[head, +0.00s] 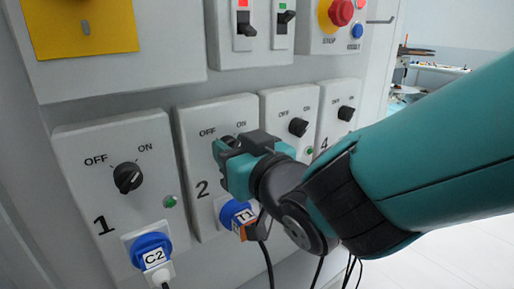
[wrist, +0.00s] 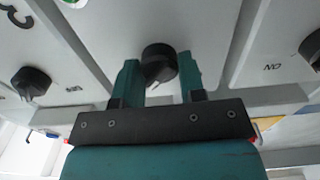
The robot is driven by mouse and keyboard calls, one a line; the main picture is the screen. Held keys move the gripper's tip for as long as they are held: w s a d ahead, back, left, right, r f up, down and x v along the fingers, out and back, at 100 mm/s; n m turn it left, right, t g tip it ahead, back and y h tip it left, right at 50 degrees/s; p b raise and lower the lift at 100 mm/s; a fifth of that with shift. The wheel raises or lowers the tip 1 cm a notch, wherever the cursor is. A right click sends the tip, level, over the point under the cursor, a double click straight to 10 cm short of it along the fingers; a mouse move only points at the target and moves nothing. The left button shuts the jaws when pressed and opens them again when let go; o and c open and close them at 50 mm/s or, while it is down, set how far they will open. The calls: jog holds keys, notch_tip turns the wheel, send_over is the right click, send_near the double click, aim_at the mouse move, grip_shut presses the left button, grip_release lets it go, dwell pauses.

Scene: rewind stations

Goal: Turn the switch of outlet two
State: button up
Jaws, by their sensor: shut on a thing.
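Outlet two (head: 218,125) is a light grey panel marked 2, with OFF and ON labels at its top. Its black rotary switch shows between my fingers in the wrist view (wrist: 159,62); in the head view my gripper mostly hides it. My gripper (head: 222,150) is teal and reaches in from the right. Its two fingers stand on either side of the knob in the wrist view (wrist: 160,75), shut on it. I cannot tell clearly which label the switch points to. A blue plug (head: 235,214) with a tag sits in the socket below.
Outlet one (head: 100,160) is at left, with a black knob (head: 127,177), a green light and a blue plug (head: 152,250) tagged C2. Two more outlets with knobs (head: 298,127) stand at right. Breakers (head: 246,25) and a red stop button (head: 341,11) are above. Black cables hang below.

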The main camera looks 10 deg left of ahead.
jog(key=n+b, duration=0.1)
jog(key=n, duration=0.3)
jog(key=shift+s+f+n, duration=0.1)
jog(key=shift+f+n, duration=0.05)
jog(key=shift+n, duration=0.25)
jog(key=n+b, duration=0.1)
jog(key=n, duration=0.3)
jog(key=shift+n, duration=0.3)
jog(key=shift+f+n+p, duration=0.15)
jog(key=shift+n+p, duration=0.15)
jog(key=shift+n, duration=3.8)
jog(key=o, duration=0.8)
jog(key=shift+o, duration=0.6)
jog(key=shift+s, duration=0.1)
